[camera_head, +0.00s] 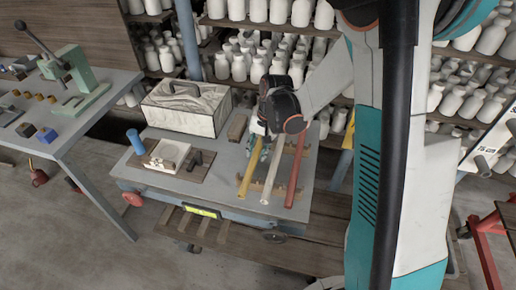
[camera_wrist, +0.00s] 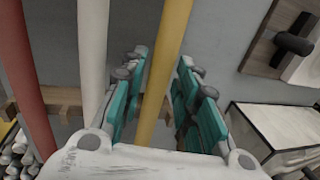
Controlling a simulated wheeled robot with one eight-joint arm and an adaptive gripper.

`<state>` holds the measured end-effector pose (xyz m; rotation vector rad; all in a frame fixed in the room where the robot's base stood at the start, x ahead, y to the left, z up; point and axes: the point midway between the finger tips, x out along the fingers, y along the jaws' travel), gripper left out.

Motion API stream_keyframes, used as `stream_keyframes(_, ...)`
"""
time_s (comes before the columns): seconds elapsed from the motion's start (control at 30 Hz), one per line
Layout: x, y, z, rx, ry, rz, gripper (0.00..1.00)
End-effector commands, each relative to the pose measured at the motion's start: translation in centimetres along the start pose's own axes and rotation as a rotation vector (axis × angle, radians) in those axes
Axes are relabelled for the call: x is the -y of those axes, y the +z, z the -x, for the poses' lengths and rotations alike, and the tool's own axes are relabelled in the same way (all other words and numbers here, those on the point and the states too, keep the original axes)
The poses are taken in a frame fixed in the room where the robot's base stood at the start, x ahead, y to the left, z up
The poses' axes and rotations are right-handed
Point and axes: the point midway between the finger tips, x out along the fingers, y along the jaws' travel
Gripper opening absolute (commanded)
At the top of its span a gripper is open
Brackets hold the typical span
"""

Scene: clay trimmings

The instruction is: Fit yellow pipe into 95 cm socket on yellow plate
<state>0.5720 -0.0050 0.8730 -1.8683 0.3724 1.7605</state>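The yellow pipe (camera_head: 247,175) lies in wooden holders on the grey cart top (camera_head: 222,185), left of a white pipe (camera_head: 271,172) and a red pipe (camera_head: 296,172). My gripper (camera_head: 256,150) is low over the pipes, near the yellow one's far part. In the wrist view the yellow pipe (camera_wrist: 162,75) runs between the two teal fingers of my gripper (camera_wrist: 160,105), with a gap on each side. The gripper is open. A small yellow surface (camera_head: 348,130) shows behind my arm; I cannot tell whether it is the yellow plate. No 95 cm socket is readable.
A white board with grey sockets (camera_head: 481,163), partly marked 75 cm, stands at the right edge. A marble-patterned box (camera_head: 184,112) and a wooden tray (camera_head: 150,162) stand left on the cart. Shelves of white bottles (camera_head: 258,70) line the back.

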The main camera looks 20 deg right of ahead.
Motion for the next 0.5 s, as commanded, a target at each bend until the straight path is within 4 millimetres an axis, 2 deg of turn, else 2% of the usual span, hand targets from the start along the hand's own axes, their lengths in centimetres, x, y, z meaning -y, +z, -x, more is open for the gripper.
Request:
stream_keyframes(0.4, 0.0, 0.0, 0.1, 0.0, 0.0, 0.0, 0.39)
stream_keyframes(0.5, 0.0, 0.0, 1.3, 0.0, 0.0, -0.001, 0.39)
